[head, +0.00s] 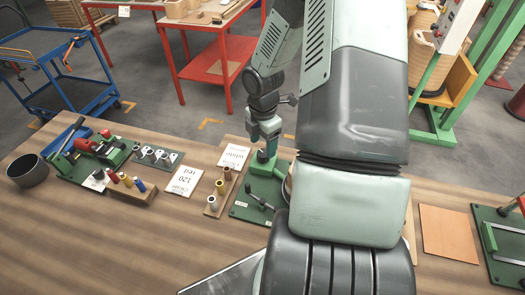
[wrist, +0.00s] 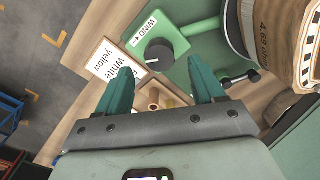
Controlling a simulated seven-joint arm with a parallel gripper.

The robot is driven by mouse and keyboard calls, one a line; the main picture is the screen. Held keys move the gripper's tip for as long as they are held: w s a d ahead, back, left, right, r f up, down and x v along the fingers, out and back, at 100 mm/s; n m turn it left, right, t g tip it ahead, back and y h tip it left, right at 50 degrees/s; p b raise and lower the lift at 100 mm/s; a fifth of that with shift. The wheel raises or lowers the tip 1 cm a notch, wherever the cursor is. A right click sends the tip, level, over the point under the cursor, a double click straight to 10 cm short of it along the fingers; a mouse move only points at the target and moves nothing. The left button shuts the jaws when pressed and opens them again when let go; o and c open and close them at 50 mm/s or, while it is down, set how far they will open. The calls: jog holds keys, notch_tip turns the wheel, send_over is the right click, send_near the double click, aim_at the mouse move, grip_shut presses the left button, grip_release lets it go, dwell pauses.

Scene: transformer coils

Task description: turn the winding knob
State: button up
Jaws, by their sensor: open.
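The winding knob (wrist: 159,54) is a dark round knob on a green base plate (wrist: 197,45), beside a white label reading WIND with an arrow (wrist: 143,32). My gripper (wrist: 154,65) is open and empty, with one teal finger on each side of the knob in the wrist view. The knob shows between and slightly beyond the fingertips; I cannot tell how far apart in depth they are.
A large tan coil (wrist: 262,30) stands close to the right finger in the wrist view.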

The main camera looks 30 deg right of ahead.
aim_at(263, 153)
jog(key=shift+f, duration=2.25)
jog(key=shift+c, duration=0.3)
jog(key=c, duration=1)
